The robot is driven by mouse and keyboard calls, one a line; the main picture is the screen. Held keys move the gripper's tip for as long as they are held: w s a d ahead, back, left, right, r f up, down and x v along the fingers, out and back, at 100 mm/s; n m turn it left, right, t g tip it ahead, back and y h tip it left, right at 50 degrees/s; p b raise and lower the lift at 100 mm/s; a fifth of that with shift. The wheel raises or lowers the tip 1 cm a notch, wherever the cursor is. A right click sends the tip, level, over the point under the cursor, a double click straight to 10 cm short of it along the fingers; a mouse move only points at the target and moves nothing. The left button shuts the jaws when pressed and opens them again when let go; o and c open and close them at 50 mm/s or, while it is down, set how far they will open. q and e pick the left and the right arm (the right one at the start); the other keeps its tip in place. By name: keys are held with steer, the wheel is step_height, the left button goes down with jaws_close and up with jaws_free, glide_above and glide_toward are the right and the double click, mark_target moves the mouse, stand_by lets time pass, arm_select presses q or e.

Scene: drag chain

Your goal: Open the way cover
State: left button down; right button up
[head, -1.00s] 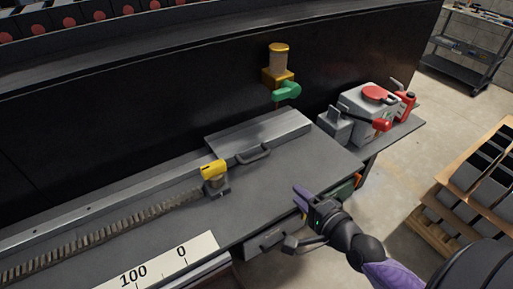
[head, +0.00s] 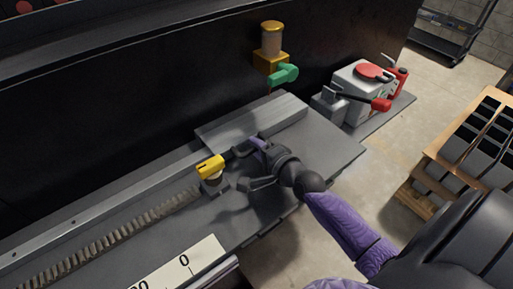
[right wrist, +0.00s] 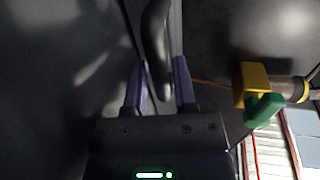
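The way cover (head: 255,120) is a flat grey metal plate lying on the dark machine bed against the black back wall. Its dark bar handle (head: 240,151) is on the front side, partly hidden by my right gripper (head: 255,148). In the right wrist view the handle (right wrist: 158,45) reaches down between the two purple fingers of my right gripper (right wrist: 161,85). The fingers are apart, with visible gaps beside the handle. My left gripper is in neither view.
A yellow-topped block (head: 210,168) stands just left of the handle, with a drag chain (head: 120,235) running left from it. A brass unit with a green lever (head: 284,75) is on the back wall. A grey machine with red knobs (head: 362,85) stands right.

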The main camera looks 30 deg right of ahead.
steer(key=shift+w, duration=0.15)
steer(key=c, duration=0.4)
jaws_close()
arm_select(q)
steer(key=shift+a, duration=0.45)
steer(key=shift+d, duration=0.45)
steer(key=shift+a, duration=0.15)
